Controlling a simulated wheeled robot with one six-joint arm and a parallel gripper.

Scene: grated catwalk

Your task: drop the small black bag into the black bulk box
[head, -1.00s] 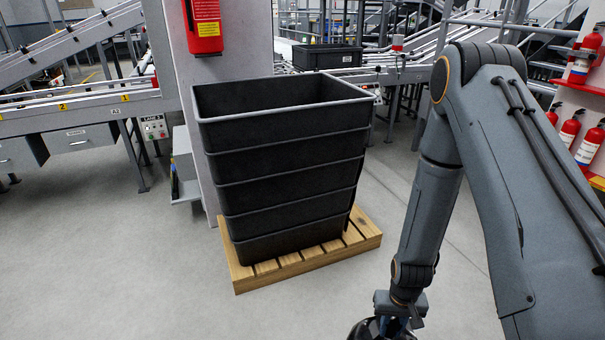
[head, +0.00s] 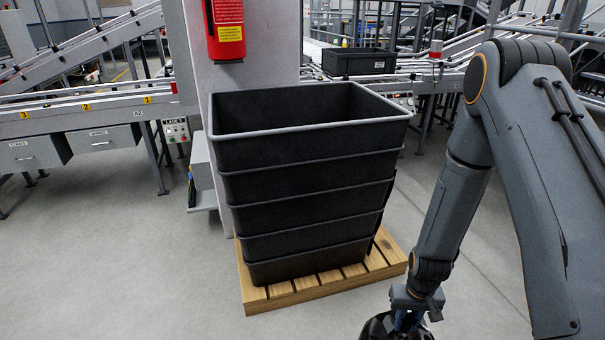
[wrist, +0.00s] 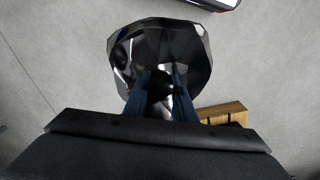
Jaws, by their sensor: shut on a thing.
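The black bulk box (head: 300,165) stands upright in the middle of the head view, a tall ribbed bin with an open top. The part of its inside that shows looks empty; its bottom is hidden. My gripper (wrist: 160,88) is shut on the small black bag (wrist: 185,45), which is shiny and faceted in the wrist view. In the head view the bag (head: 385,328) shows only in part at the bottom edge, below my wrist. It hangs to the right of the box and in front of it, well below the rim and apart from it.
The box stands on a wooden pallet (head: 290,292). A pale pillar with a red extinguisher (head: 225,28) is right behind it. Conveyors (head: 85,105) run behind on the left, and a dark tote (head: 357,62) sits on the back line. Grey floor is clear at front left.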

